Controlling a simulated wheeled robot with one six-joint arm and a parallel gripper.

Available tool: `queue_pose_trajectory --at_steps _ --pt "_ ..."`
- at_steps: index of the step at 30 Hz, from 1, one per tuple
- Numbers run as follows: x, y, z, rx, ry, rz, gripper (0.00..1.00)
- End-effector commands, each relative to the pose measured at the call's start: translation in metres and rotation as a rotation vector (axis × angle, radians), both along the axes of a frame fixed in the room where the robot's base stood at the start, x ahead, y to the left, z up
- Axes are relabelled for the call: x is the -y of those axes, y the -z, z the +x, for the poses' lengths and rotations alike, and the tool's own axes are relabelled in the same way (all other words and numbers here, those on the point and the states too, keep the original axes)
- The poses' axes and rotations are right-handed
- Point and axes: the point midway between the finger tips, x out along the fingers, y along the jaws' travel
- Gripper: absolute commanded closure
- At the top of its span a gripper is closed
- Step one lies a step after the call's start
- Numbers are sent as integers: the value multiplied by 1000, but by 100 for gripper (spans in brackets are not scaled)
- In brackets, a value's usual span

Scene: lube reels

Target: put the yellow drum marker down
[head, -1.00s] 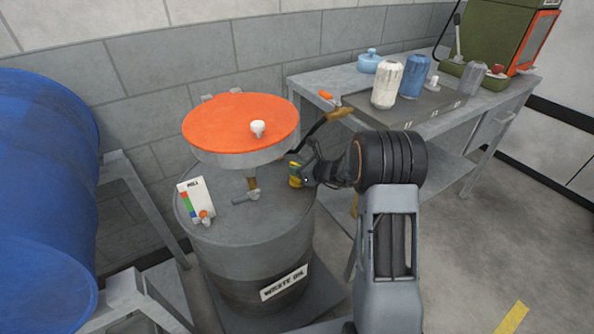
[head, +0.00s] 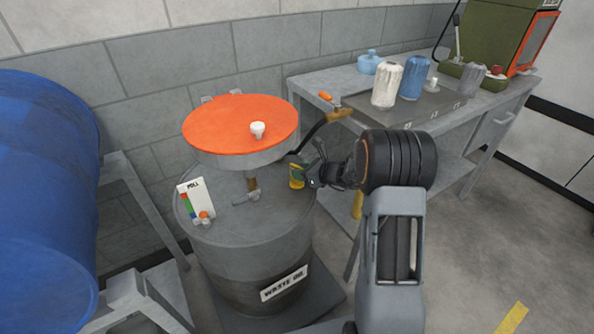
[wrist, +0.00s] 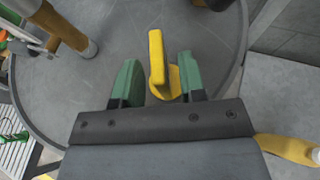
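The yellow drum marker (head: 297,176) is at the right edge of the grey waste oil drum's top (head: 240,225). In the wrist view the marker (wrist: 157,60) shows an upright yellow tab with a rounded yellow part beside it. My gripper (wrist: 157,82) has its two green fingers apart on either side of the marker. A clear gap shows on the left, and only a narrow one, if any, on the right. In the head view my gripper (head: 304,174) reaches in from the right at drum-top height. The marker's underside is hidden, but it appears to stand on the lid.
An orange-topped funnel (head: 240,124) with a white knob rises over the drum. A small white card (head: 197,199) stands at the drum's left. A blue drum (head: 45,190) is further left. A grey bench (head: 350,85) with several bottles is behind, right.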

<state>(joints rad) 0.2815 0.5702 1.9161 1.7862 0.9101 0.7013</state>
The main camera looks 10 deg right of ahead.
Motion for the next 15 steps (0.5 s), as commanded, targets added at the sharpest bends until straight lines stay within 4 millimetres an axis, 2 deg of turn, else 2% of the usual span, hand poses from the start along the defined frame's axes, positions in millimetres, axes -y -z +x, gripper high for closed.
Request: queue_pose_trajectory --at_steps 9,15 --pt "38 -26 -44 2 3 0 62" --pt "53 -35 -62 1 2 1 62"
